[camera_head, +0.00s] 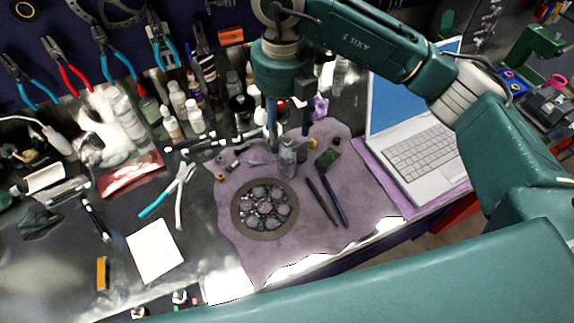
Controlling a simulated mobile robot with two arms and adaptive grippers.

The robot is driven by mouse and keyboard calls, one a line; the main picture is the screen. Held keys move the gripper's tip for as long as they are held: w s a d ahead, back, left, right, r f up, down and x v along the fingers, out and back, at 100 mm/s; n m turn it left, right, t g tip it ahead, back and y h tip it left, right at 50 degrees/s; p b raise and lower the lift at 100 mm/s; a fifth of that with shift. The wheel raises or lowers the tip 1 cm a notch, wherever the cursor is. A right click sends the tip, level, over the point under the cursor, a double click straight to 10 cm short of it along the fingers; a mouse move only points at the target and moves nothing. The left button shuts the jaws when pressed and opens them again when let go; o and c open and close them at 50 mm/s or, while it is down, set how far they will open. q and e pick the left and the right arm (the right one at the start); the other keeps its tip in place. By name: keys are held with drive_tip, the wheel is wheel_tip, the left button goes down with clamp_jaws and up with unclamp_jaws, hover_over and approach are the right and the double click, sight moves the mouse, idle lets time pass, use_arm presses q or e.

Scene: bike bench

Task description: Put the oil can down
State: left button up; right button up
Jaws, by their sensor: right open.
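A small grey cylinder, which looks like the oil can (287,160), stands upright on the purple cloth (230,225), just behind the round chainring-like part (265,208). My right gripper (289,130) points straight down above it, its two dark fingers apart on either side of the can's top. The fingers are open; whether either one touches the can I cannot tell. My left gripper is not in view.
Two dark pen-like tools (327,202) and a small dark block (328,157) lie right of the can. A white laptop (420,160) stands further right. Bottles (190,115) crowd the back.

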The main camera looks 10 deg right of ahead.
sight(285, 138)
wheel_tip(285, 138, down, 5)
drive_tip(key=shift+s+f+p, duration=0.1)
drive_tip(key=shift+s+p, duration=0.05)
drive_tip(key=shift+p, duration=0.7)
drive_tip(key=f+p, duration=0.3)
drive_tip(key=f, duration=0.1)
drive_tip(key=shift+s+d, duration=0.15)
drive_tip(key=shift+d, duration=0.15)
drive_tip(key=shift+f, duration=0.65)
clamp_jaws()
